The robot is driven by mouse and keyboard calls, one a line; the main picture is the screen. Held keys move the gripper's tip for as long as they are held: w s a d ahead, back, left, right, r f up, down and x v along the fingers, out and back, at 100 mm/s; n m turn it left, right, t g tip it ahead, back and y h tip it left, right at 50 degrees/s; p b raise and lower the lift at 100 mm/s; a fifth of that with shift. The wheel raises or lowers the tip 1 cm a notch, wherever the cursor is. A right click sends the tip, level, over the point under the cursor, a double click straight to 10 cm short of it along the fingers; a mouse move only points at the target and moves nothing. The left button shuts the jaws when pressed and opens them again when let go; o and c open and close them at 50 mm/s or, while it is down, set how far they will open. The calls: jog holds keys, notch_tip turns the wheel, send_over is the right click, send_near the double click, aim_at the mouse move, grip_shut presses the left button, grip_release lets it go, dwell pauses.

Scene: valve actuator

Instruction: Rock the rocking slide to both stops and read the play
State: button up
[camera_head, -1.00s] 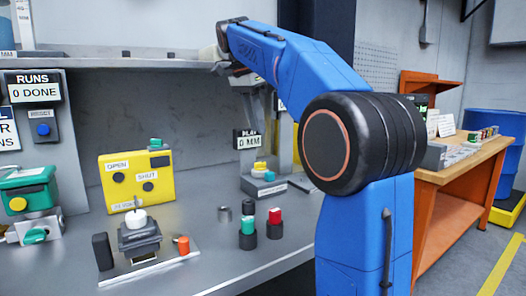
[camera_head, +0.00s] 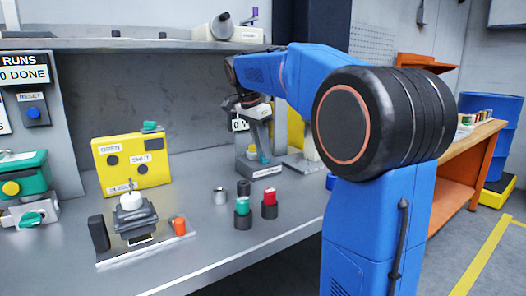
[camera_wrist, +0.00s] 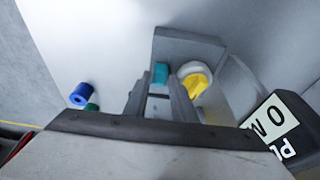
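The rocking slide fixture is a grey base (camera_head: 252,167) with a label on its front, at the back of the bench. Its yellow knob in a white ring (camera_wrist: 195,84) and a teal block (camera_wrist: 160,73) show in the wrist view. My gripper (camera_wrist: 160,92) points down at the fixture with its fingers apart. The teal block appears in line with the gap between the fingertips; contact cannot be told. In the head view my gripper (camera_head: 262,148) partly hides the fixture top. The play display (camera_wrist: 272,125) shows a 0 and is partly covered in the head view.
A yellow OPEN/SHUT box (camera_head: 132,163), a grey valve on a plate (camera_head: 134,216), a metal ring (camera_head: 220,196) and green and red capped pieces (camera_head: 269,204) stand left of the fixture. A shelf (camera_head: 130,44) runs above.

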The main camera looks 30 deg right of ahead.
jog(key=shift+d+f, duration=0.15)
jog(key=shift+f, duration=0.4)
grip_shut()
jog(key=shift+c, duration=1.1)
grip_release()
jog(key=c, duration=0.3)
jog(key=shift+c, duration=0.2)
